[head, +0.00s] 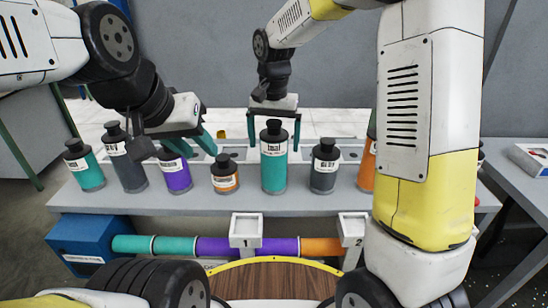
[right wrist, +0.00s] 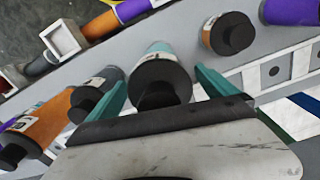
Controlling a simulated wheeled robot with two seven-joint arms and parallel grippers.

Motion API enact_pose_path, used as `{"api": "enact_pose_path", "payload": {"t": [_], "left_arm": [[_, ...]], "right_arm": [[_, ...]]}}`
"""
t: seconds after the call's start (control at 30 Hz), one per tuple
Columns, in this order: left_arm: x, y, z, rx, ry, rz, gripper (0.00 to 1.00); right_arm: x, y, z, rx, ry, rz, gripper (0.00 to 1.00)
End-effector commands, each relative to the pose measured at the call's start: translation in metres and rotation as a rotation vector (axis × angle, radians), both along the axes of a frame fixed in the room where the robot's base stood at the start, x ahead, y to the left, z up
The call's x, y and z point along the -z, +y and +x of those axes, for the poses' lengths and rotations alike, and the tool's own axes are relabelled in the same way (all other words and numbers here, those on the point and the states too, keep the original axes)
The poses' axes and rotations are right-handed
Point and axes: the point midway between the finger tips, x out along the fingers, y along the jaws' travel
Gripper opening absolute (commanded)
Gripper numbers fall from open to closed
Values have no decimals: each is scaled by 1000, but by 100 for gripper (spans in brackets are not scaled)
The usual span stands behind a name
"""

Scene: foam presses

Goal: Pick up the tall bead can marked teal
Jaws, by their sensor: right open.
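The tall teal bead can (head: 274,172) stands upright on the grey bench, with a black cap and a white label. My right gripper (head: 274,138) is above it, pointing down, with one finger on each side of its upper part. In the right wrist view the teal can (right wrist: 158,50) shows its black cap between the two open fingers (right wrist: 163,88), with gaps at both sides. A shorter teal can (head: 88,174) stands at the far left. My left gripper (head: 193,146) is open and empty, above and behind the purple can (head: 177,178).
A short orange can (head: 225,180) and a grey can (head: 323,172) flank the tall teal can. A tall grey can (head: 127,170) stands left, and another orange can (head: 367,170) is partly behind my right arm. A coloured tube (head: 270,247) runs below the bench front.

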Motion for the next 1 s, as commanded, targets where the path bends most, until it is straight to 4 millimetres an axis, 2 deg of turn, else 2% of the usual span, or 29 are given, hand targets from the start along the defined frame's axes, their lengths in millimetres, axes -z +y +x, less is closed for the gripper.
{"api": "enact_pose_path", "payload": {"t": [0.13, 0.4, 0.9, 1.0], "left_arm": [[0, 0, 0, 0, 0, 0, 36], [0, 0, 0, 0, 0, 0, 36], [0, 0, 0, 0, 0, 0, 36], [0, 0, 0, 0, 0, 0, 36]], "right_arm": [[17, 0, 0, 0, 1, -1, 97], [20, 0, 0, 1, 0, 1, 97], [20, 0, 0, 1, -1, 1, 0], [19, 0, 1, 1, -2, 2, 0]]}}
